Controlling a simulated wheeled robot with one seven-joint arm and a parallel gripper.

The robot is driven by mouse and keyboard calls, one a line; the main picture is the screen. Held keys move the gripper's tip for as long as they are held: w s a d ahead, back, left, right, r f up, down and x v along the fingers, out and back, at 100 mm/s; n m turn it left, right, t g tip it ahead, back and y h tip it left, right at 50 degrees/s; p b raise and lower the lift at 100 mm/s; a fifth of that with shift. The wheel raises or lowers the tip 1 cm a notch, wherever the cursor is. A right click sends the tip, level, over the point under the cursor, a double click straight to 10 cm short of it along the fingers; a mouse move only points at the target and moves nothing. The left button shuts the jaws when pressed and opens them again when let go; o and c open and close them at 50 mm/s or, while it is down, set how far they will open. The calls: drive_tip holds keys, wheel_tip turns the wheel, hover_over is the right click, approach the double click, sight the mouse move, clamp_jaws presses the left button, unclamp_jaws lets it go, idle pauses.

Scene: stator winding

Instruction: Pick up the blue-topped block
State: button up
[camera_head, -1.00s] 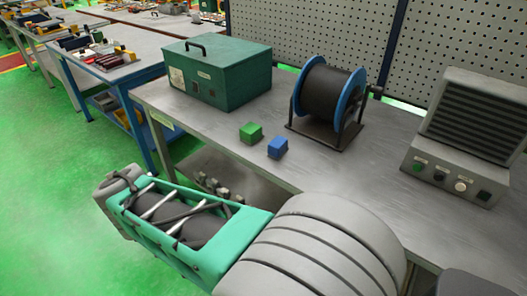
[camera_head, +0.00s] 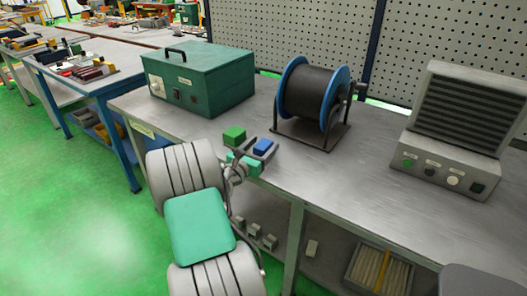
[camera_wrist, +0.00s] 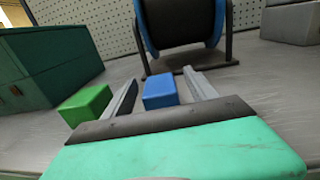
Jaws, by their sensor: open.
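The blue-topped block (camera_head: 262,146) sits on the grey workbench near its front edge, just right of a green block (camera_head: 234,135). In the wrist view the blue-topped block (camera_wrist: 160,91) lies between the two fingers of my gripper (camera_wrist: 163,92). The fingers are open, one on each side, with a visible gap on each side. In the head view my gripper (camera_head: 259,150) is at the block, and its body hides part of the bench there. The green block (camera_wrist: 85,105) is outside the left finger in the wrist view.
A wire spool (camera_head: 312,95) on a stand is just behind the blocks. A green metal box (camera_head: 200,82) stands to the left. A grey unit with knobs (camera_head: 451,130) is at the right. The bench (camera_head: 350,185) is clear between spool and unit.

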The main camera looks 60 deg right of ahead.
drive_tip(key=shift+d, duration=0.55)
drive_tip(key=shift+c, duration=0.4)
clamp_jaws()
